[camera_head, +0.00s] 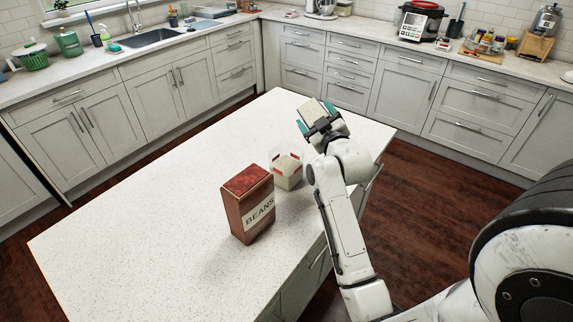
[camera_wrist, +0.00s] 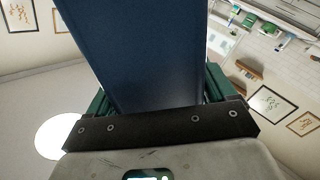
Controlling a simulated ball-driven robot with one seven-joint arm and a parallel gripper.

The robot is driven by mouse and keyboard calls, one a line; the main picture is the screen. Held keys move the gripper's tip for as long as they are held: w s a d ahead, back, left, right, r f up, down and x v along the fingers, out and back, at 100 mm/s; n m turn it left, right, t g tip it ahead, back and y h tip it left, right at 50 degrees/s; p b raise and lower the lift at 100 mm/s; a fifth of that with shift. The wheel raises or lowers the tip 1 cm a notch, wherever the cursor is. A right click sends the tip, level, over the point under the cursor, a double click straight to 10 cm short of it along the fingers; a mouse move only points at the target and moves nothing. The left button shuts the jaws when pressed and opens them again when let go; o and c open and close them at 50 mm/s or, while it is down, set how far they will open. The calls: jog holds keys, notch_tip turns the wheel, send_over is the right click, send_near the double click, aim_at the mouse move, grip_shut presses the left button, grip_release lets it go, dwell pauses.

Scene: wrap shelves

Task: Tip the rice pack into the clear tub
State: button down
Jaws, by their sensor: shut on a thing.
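My gripper (camera_head: 317,117) is raised above the far right part of the island, its green fingers shut on the rice pack (camera_head: 312,108). The pack shows a pale beige face in the head view. In the wrist view its dark blue side (camera_wrist: 150,55) fills the space between the fingers. Its mouth cannot be made out. The clear tub (camera_head: 287,161) stands on the island below and left of my gripper, apart from the pack. It has see-through upper walls with red marks and pale contents low down.
A red-brown beans box (camera_head: 249,204) stands upright just left of and nearer than the tub. The white island top (camera_head: 150,225) is clear to the left and at the far end. Counters with a sink (camera_head: 152,38) and appliances line the walls behind.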

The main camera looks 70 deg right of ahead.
jog(key=shift+s+d+r+m, duration=0.5)
jog(key=shift+s+d+m, duration=0.35)
jog(key=shift+s+m, duration=0.15)
jog(key=shift+s+d+r+m, duration=0.45)
jog(key=shift+s+d+m, duration=0.4)
jog(key=shift+s+m, duration=0.15)
jog(key=shift+s+d+r+m, duration=0.5)
jog(key=shift+s+d+m, duration=0.35)
jog(key=shift+s+m, duration=0.15)
jog(key=shift+a+f, duration=0.1)
